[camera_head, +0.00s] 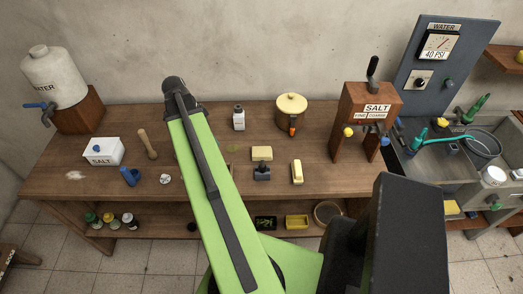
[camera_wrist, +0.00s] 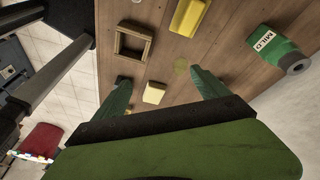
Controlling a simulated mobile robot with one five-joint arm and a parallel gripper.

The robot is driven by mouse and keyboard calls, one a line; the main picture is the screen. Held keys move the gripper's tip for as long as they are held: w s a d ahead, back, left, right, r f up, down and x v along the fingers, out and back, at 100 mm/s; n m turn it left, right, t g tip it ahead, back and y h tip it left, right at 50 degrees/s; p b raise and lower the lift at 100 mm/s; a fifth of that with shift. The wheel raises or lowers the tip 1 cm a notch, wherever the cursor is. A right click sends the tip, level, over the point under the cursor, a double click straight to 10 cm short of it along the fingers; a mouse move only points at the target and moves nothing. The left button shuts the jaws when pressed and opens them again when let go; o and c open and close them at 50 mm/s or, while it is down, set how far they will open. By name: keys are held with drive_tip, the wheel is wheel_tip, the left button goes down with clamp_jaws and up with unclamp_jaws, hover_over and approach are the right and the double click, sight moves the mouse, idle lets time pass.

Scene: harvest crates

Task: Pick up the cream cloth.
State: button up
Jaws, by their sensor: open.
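A small pale, crumpled thing (camera_head: 75,175) lies at the left front of the wooden table; it looks like the cream cloth, but is too small to be certain. My gripper (camera_wrist: 163,88) shows in the wrist view, its two green fingers apart with nothing held. A cream and yellow block (camera_wrist: 154,93) shows between the fingers, on the tabletop beyond them. In the head view my green arm reaches over the table and hides its middle left; the gripper itself cannot be made out there. No clear cloth shows in the wrist view.
A white salt box (camera_head: 103,151), a blue item (camera_head: 130,176) and a wooden pestle (camera_head: 147,143) stand near the pale thing. A water jug (camera_head: 53,78) is behind. In the wrist view are a wooden frame (camera_wrist: 147,36) and a green container (camera_wrist: 281,48).

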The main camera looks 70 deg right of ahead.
drive_tip(key=s+d+r+m+g, duration=0.1)
drive_tip(key=s+d+r+m, duration=0.1)
drive_tip(key=s+d+m, duration=0.75)
drive_tip(key=n+b, duration=0.3)
drive_tip(key=b, duration=0.8)
hover_over(261, 152)
drive_tip(key=w, duration=0.2)
drive_tip(key=f, duration=0.8)
drive_tip(key=a+f, duration=0.1)
drive_tip(key=f, duration=0.3)
drive_tip(key=shift+w, duration=0.2)
drive_tip(key=shift+s+d, duration=0.1)
